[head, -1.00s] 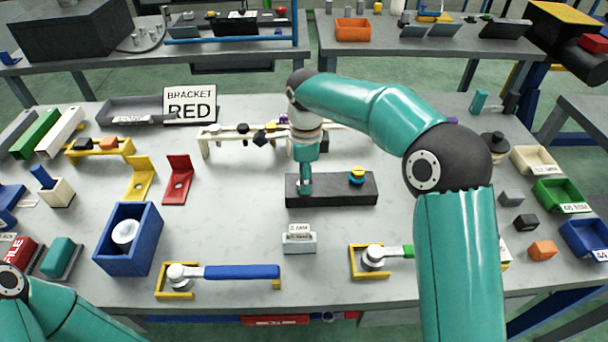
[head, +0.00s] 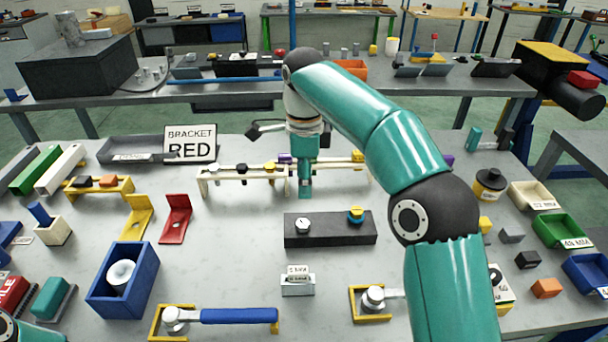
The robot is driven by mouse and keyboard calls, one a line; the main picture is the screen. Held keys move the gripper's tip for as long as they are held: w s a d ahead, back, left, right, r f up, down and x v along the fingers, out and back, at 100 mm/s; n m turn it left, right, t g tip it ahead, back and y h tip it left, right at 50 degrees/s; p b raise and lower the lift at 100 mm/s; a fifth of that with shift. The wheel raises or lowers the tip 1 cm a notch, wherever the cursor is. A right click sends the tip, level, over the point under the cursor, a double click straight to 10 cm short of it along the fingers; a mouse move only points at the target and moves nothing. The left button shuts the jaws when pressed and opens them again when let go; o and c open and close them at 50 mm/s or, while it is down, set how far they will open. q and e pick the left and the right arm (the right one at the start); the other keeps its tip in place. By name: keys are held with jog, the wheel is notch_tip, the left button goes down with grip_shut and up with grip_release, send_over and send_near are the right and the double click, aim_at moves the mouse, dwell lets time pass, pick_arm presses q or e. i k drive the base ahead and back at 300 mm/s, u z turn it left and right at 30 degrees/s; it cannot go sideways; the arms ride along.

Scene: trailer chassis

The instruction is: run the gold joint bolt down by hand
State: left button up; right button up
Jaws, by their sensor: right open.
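A dark block (head: 330,238) stands in the middle of the table. A silver round piece (head: 303,225) sits at the block's left end. My right gripper (head: 304,193) points down behind and above the left end, apart from the block. It is open and I see nothing in it. My left gripper is out of view; only a bit of its arm shows at lower left.
A cream rack (head: 245,175) with several small parts stands behind the block, close to my right gripper. A small labelled grey stand (head: 298,285) is in front. A blue-handled wrench (head: 238,316) and another tool (head: 374,297) rest in yellow holders. My right arm covers the right side.

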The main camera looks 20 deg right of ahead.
aim_at(356, 215)
jog(key=k, duration=1)
